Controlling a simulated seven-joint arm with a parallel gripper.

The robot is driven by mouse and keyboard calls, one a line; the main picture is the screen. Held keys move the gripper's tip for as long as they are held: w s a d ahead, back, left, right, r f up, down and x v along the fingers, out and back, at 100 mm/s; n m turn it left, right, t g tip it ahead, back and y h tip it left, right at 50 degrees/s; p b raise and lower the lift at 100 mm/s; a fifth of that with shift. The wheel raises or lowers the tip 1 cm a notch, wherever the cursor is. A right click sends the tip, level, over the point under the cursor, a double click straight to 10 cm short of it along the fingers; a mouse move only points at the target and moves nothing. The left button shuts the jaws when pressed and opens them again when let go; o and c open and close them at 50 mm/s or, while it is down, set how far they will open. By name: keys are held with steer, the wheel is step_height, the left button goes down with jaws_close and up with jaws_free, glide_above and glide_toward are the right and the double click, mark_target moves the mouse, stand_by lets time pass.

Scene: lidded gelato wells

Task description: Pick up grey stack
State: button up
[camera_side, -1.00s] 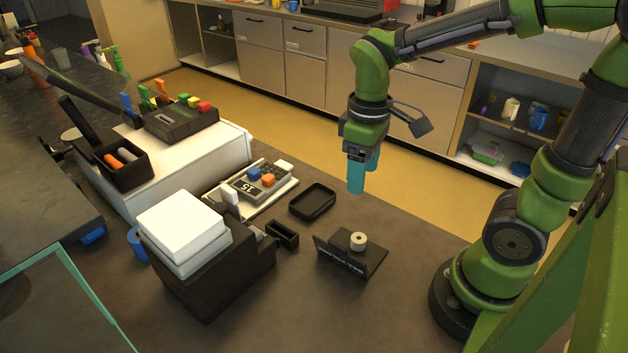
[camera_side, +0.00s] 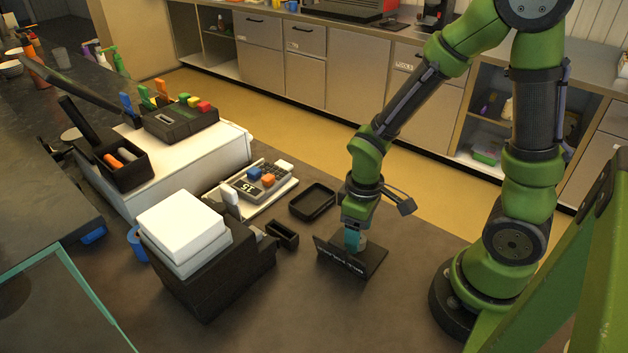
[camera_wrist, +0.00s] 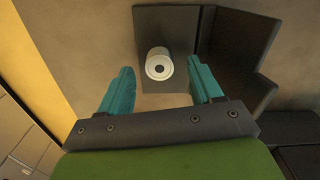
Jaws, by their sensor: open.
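A small pale grey round stack (camera_wrist: 159,64) with a dark hole in its middle stands on a black stand (camera_wrist: 165,22) in the wrist view. In the side view it is mostly hidden behind my gripper (camera_side: 353,238), while the black stand (camera_side: 372,257) shows its flat base and upright panel. My gripper is low over the stand. In the wrist view its two teal fingers (camera_wrist: 161,75) are apart and empty, with the stack between and just beyond their tips. No touch between fingers and stack is visible.
The stand's upright panel (camera_wrist: 241,48) rises close on the right of the wrist view. In the side view, a shallow black tray (camera_side: 312,201), a small open black box (camera_side: 283,236) and a black block (camera_side: 225,278) bearing white slabs (camera_side: 184,222) lie leftward. The front counter is clear.

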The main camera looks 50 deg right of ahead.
steer(key=shift+f, duration=0.45)
steer(key=c, duration=1.2)
steer(key=shift+r, duration=0.1)
